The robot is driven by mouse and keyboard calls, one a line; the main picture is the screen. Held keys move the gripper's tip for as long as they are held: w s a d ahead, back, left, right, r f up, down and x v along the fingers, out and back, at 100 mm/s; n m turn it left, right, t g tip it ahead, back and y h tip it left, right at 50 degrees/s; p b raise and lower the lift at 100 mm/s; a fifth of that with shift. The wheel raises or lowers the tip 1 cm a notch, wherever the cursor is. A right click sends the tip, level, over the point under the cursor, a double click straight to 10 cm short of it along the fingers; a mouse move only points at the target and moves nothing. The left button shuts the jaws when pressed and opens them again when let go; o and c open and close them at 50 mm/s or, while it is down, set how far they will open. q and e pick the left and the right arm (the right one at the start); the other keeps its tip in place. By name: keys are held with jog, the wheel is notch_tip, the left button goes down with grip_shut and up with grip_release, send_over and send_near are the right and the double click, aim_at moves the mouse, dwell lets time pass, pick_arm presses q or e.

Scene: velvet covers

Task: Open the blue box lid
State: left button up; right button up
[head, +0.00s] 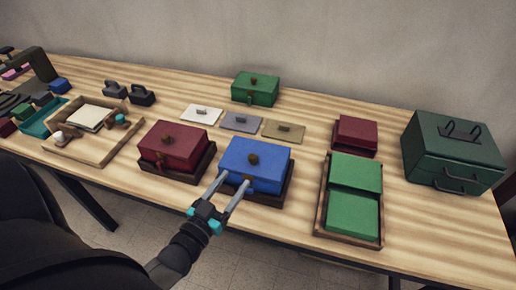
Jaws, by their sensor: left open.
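The blue box (262,175) sits in a dark wooden tray near the front edge of the table, in the middle of the head view. I cannot tell whether the fingers touch the box. My right gripper is out of view.
A red box (177,145) stands close to the left of the blue one. A green box (255,89) and several small flat plates lie behind. A tray with green blocks (352,214) and a large dark green case (452,150) stand to the right.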

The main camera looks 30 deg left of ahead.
aim_at(258, 149)
pick_arm(q)
jog(key=w, duration=0.4)
jog(key=w+b, duration=0.1)
jog(key=w, duration=0.8)
jog(key=shift+w+a, duration=0.25)
grip_shut()
dwell(1.0)
